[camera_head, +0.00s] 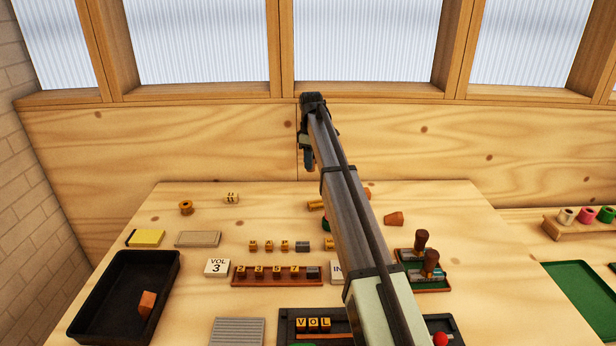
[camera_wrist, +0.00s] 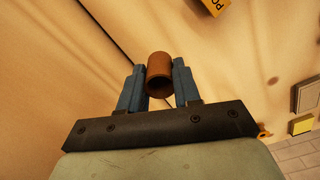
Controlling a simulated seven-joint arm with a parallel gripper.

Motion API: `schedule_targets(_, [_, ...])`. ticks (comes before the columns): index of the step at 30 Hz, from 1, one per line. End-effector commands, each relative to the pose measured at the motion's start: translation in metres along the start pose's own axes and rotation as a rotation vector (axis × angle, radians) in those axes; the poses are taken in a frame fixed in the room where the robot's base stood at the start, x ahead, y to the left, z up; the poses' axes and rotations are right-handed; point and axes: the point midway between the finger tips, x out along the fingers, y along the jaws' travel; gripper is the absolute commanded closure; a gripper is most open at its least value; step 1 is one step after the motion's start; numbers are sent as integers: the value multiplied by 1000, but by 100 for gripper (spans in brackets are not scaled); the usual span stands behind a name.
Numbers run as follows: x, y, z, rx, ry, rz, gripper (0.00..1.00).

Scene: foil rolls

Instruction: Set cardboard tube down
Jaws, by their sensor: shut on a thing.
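In the wrist view the cardboard tube (camera_wrist: 159,75), a short brown hollow cylinder, sits between the two blue fingers of my gripper (camera_wrist: 159,88). The fingers are shut on its sides, and its open end faces the camera. In the head view my gripper (camera_head: 309,158) is raised in front of the wooden back wall, above the far part of the table. The tube cannot be made out there; my arm and gripper hide it.
An orange-brown piece (camera_head: 394,218) lies right of my arm.

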Motion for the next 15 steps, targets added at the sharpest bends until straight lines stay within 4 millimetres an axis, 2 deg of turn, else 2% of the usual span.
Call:
schedule_targets(5, [-8, -39, -7, -4, 1, 1, 96])
schedule_targets(12, [-10, -109, -20, -6, 1, 0, 96])
schedule_targets(15, [-10, -127, -23, -6, 1, 0, 96])
